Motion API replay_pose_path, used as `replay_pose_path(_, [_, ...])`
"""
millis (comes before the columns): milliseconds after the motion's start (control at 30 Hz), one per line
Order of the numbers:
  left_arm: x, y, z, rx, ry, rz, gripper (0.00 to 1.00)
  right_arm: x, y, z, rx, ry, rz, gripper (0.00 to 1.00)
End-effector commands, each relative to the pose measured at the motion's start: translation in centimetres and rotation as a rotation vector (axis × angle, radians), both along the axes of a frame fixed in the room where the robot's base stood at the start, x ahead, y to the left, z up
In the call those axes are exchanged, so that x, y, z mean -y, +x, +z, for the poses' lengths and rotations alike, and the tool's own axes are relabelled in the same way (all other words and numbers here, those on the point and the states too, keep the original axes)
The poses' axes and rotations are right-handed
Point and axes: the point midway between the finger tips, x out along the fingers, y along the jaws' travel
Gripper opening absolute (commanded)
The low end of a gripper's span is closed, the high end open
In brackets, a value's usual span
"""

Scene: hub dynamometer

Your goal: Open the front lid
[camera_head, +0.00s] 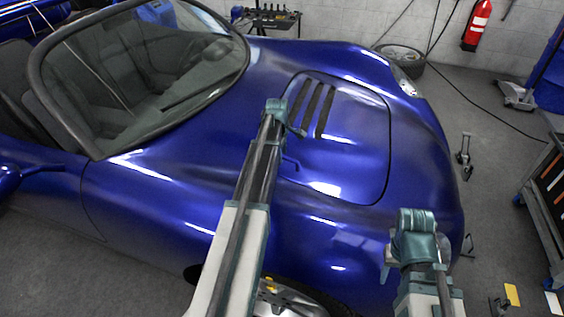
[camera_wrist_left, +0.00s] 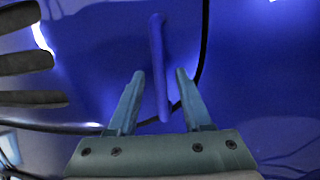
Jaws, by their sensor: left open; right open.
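The front lid (camera_head: 355,130) of the blue car is down, its outline seam flush with the body, with black vent slots in it. A thin blue handle (camera_head: 291,162) stands at the lid's near edge; it also shows in the left wrist view (camera_wrist_left: 158,50). My left gripper (camera_wrist_left: 159,82) is open, with the handle between its two fingers and a gap showing beside the fingertips.
The windshield (camera_head: 150,75) and open cockpit are at the left. A fire extinguisher (camera_head: 477,25) hangs on the back wall. A tyre (camera_head: 402,58) and a floor jack (camera_head: 517,95) stand beyond the car. A tool cart (camera_head: 545,205) is at the right edge.

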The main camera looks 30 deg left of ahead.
Motion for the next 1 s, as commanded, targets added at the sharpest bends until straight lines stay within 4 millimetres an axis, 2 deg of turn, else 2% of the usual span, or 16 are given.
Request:
replay_pose_path(67, [-0.01,0.12,-0.71,0.000,0.000,0.000,0.50,0.00,0.00,-0.71,0.000,0.000,0.000,0.50])
replay_pose_path(367, [-0.01,0.13,-0.64,0.000,0.000,0.000,0.50,0.00,0.00,-0.63,0.000,0.000,0.000,0.50])
replay_pose_path(633, [-0.01,0.13,-0.65,0.000,0.000,0.000,0.01,0.00,0.00,-0.64,0.000,0.000,0.000,0.50])
replay_pose_path(1000, [-0.01,0.13,-0.65,0.000,0.000,0.000,0.00,0.00,0.00,-0.64,0.000,0.000,0.000,0.50])
